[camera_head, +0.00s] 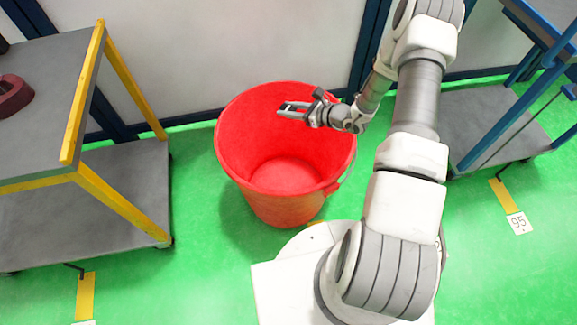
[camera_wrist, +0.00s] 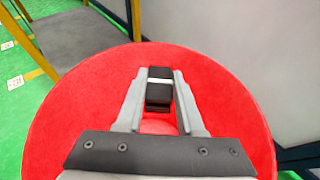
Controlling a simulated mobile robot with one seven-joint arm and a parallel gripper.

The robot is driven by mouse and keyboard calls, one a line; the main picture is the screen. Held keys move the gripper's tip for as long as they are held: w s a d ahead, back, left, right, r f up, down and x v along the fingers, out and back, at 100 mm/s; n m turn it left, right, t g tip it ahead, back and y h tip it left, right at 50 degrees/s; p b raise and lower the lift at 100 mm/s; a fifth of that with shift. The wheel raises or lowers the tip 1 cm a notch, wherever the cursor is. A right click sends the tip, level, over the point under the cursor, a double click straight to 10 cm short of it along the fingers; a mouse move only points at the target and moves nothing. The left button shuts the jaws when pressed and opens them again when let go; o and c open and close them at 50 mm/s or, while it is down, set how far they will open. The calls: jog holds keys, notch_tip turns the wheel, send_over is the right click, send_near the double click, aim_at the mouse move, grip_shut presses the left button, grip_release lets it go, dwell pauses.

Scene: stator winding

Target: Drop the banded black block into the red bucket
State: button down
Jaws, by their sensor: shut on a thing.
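The red bucket (camera_head: 250,140) stands on the green floor, upright and open at the top. My gripper (camera_head: 289,108) is over the bucket's mouth in the head view. The banded black block (camera_wrist: 159,95), black with a pale band, is between the fingers of my gripper (camera_wrist: 159,92) in the wrist view. The fingers are shut on it. The red bucket (camera_wrist: 75,130) fills most of the wrist view beneath the block. In the head view the block is too small and covered by the fingers to make out clearly.
A grey table with yellow legs (camera_head: 50,95) stands at the left, with a dark red object (camera_head: 14,95) on it. A blue-framed table (camera_head: 500,125) stands at the right. A pale wall panel (camera_head: 240,40) is behind the bucket.

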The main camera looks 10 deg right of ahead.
notch_tip(320, 180, down, 5)
jog(key=b, duration=0.2)
jog(key=shift+b, duration=0.4)
jog(key=shift+c, duration=2.2)
grip_release()
jog(key=shift+s, duration=0.1)
jog(key=p+v, duration=0.3)
jog(key=v, duration=1.4)
jog(key=shift+p, duration=0.4)
jog(key=shift+r, duration=0.1)
